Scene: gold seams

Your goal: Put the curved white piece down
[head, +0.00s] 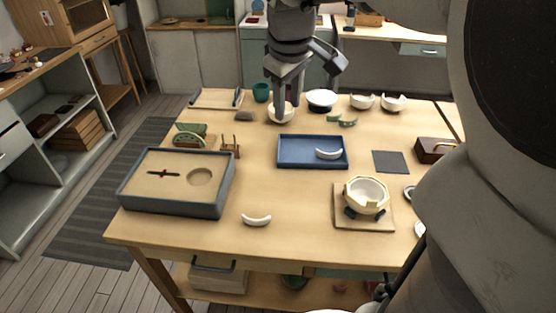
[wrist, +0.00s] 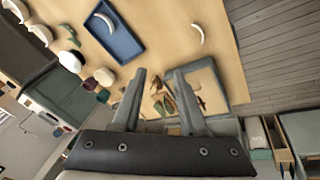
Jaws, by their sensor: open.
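One curved white piece (head: 256,220) lies on the bare tabletop near the front edge; it also shows in the wrist view (wrist: 188,34). Another curved white piece (head: 329,154) lies in the blue tray (head: 298,162); the wrist view shows that piece (wrist: 105,22) and the tray (wrist: 122,42) too. My gripper (head: 288,100) is above the back of the table, in front of a white bowl in the head view. In the wrist view its two fingers (wrist: 160,75) are apart with nothing held between them. It is away from both curved pieces.
A white bowl (head: 367,193) with a broken rim stands on a wooden board (head: 342,222) at right. A grey-edged box (head: 160,200) is at left. The front middle tabletop is clear around the loose piece.

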